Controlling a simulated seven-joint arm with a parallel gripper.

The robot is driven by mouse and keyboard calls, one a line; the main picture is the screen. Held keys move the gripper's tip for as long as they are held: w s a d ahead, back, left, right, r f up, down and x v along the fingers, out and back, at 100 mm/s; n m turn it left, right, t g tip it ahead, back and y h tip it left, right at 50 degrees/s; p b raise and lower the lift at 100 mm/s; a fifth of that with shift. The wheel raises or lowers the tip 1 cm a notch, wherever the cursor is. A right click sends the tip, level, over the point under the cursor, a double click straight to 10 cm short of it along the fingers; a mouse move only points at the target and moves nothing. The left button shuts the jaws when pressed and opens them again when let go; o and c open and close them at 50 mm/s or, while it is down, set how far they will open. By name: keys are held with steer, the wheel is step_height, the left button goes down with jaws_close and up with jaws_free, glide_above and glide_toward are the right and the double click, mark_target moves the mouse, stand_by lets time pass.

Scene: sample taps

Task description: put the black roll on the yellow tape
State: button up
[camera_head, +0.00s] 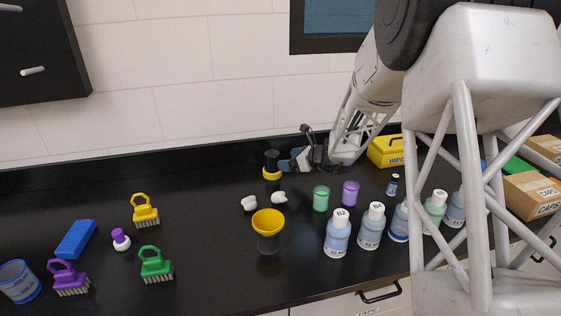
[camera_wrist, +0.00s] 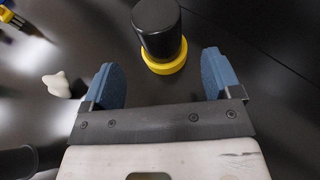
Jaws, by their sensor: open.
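The black roll (camera_head: 271,158) stands upright on the yellow tape (camera_head: 272,175) near the back of the counter. In the wrist view the black roll (camera_wrist: 157,28) rises from the yellow tape (camera_wrist: 166,64), whose ring shows around its lower end. My gripper (camera_head: 293,163) is just to the right of them in the head view, low over the counter. In the wrist view my gripper (camera_wrist: 160,78) is open with its blue fingers apart and nothing between them. The roll is beyond the fingertips, roughly centred, and not touched.
White lumps (camera_head: 264,201) and a yellow-topped funnel (camera_head: 268,230) are in front. A green jar (camera_head: 320,198), a purple jar (camera_head: 350,193) and several bottles (camera_head: 338,232) stand to the right. Brushes (camera_head: 145,210) stand left; the counter between is clear.

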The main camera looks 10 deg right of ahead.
steer(key=shift+v, duration=2.05)
steer(key=shift+a, duration=0.1)
steer(key=s+a+r+n+g+h, duration=0.1)
steer(key=s+a+r+n+g, duration=0.2)
steer(key=s, duration=0.4)
steer(key=s+a+r+n+g, duration=0.1)
steer(key=s+a+r+n, duration=0.3)
steer(key=s+n, duration=0.25)
steer(key=s+a+r+n+g+h, duration=0.1)
steer(key=s+a+r+n+g, duration=0.2)
steer(key=s, duration=0.4)
steer(key=s+r+n+h, duration=0.1)
steer(key=s+n+h, duration=0.2)
steer(key=s+n, duration=0.4)
steer(key=s+d+r+n+h, duration=0.1)
steer(key=s+n+h, duration=0.3)
steer(key=s, duration=1.4)
steer(key=r+n, duration=0.1)
steer(key=n, duration=0.2)
steer(key=shift+d+h, duration=0.25)
steer(key=shift+h, duration=0.05)
